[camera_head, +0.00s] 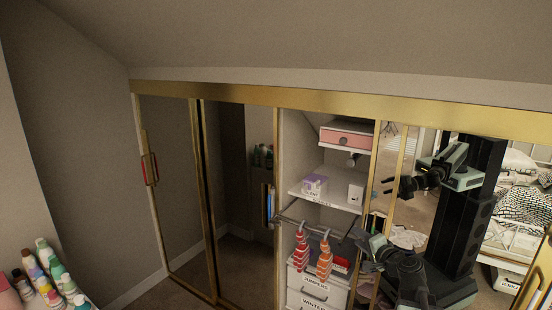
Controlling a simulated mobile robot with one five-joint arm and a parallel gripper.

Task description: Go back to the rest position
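Dark machine parts that look like my own arm and column show at the right, in front of or mirrored in the wardrobe's doors; I cannot tell which parts are reflection. A jaw-like end, which looks like my gripper (389,186), points left near the gold door frame. It is small and dark, and nothing is clearly held in it. A second dark jointed part sits lower, beside the open shelf section.
The wardrobe has gold-framed mirrored doors (168,190). Several colourful bottles (50,268) stand at lower left. A mirror shows a bed (520,215).

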